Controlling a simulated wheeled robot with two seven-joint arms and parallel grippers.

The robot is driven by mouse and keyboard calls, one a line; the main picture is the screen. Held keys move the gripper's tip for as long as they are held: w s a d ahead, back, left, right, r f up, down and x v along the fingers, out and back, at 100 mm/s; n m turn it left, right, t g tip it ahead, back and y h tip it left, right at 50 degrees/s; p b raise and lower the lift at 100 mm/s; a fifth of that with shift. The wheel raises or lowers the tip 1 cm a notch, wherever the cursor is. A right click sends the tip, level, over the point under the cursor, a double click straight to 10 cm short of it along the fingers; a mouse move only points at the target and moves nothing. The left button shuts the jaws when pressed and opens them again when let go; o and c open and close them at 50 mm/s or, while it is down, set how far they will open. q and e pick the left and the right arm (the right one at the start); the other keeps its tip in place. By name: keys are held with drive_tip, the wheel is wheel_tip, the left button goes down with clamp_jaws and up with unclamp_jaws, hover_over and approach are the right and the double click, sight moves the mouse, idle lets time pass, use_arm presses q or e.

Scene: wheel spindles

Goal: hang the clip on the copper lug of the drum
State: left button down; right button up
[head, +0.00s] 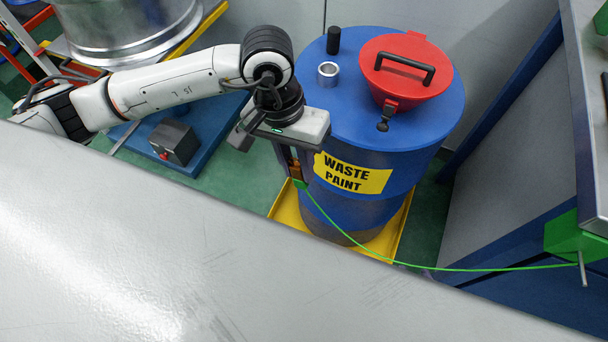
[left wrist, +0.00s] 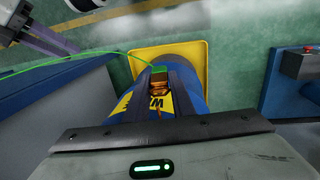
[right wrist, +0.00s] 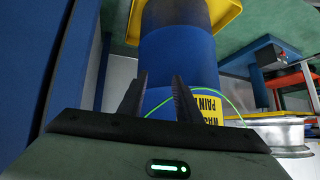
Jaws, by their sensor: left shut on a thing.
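A blue drum (head: 400,140) with a yellow "WASTE PAINT" label (head: 352,174) stands in a yellow tray (head: 284,207). My left gripper (head: 297,172) points down at the drum's left side, beside the label. It is shut on the clip, whose green end (head: 300,184) trails a green cable (head: 340,229). In the left wrist view, a copper-coloured part and the green end (left wrist: 158,69) show between the fingers. I cannot tell the copper lug apart from the clip there. My right gripper (right wrist: 158,95) is open and empty, facing the drum in the right wrist view; it is outside the head view.
The drum top carries a red lid (head: 405,65), a silver ring (head: 328,72) and a black cap (head: 333,40). The cable runs right to a green block (head: 575,240) on a cabinet. A grey surface (head: 170,260) fills the foreground. A blue platform (head: 205,125) lies left.

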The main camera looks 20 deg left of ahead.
sight(303, 185)
use_arm(q)
drive_tip(key=shift+s+d+f+h+p, duration=0.15)
drive_tip(key=shift+s+d+f, duration=0.25)
drive_tip(key=shift+s, duration=0.15)
drive_tip(key=shift+s+d+f+h+p, duration=0.15)
drive_tip(key=shift+s+d+f, duration=0.2)
drive_tip(key=shift+s, duration=0.15)
drive_tip(key=shift+s+d+f, duration=0.1)
drive_tip(key=shift+d+f, duration=0.05)
drive_tip(key=shift+f, duration=0.1)
drive_tip(key=w+f+b, duration=0.1)
drive_tip(key=w+b, duration=0.2)
drive_tip(key=w, duration=0.6)
drive_tip(key=shift+d+f, duration=0.15)
drive_tip(key=shift+f, duration=0.2)
use_arm(e)
drive_tip(key=shift+w+f, duration=0.1)
drive_tip(key=shift+f, duration=0.3)
drive_tip(key=shift+f, duration=0.1)
use_arm(q)
drive_tip(key=c, duration=1.4)
unclamp_jaws()
drive_tip(key=shift+c, duration=0.2)
use_arm(e)
drive_tip(key=shift+f, duration=0.15)
